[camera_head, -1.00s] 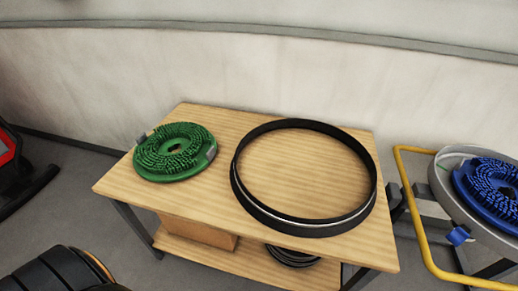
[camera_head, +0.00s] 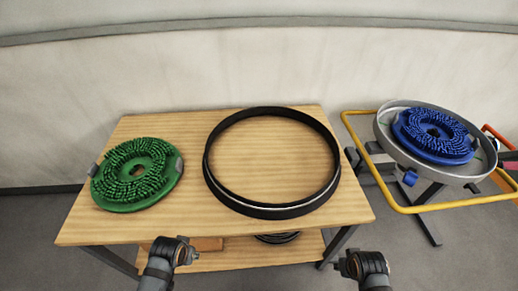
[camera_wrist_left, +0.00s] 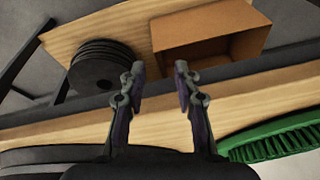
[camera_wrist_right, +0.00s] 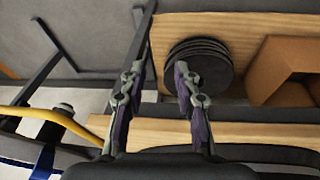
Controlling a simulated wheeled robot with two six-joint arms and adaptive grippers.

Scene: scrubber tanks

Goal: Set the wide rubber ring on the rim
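The wide black rubber ring (camera_head: 262,207) lies flat on the right part of the wooden table, with a thin light line around its side. The grey metal rim (camera_head: 388,146) is at the right, a round pan with a blue brush inside it. My left gripper (camera_head: 182,243) is in front of the table's near edge, apart from the ring. In the left wrist view its two fingers (camera_wrist_left: 159,80) stand apart with nothing between them. My right gripper (camera_head: 352,262) is in front of the table's right corner; in the right wrist view its fingers (camera_wrist_right: 156,80) are apart and empty.
The wooden table (camera_head: 195,225) also carries a green brush (camera_head: 135,175) at left. A cardboard box (camera_wrist_left: 205,38) and a stack of black discs (camera_wrist_left: 100,68) sit on the lower shelf. A blue brush (camera_head: 435,137) lies within the rim. A yellow tube frame (camera_head: 362,150) borders the rim's stand.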

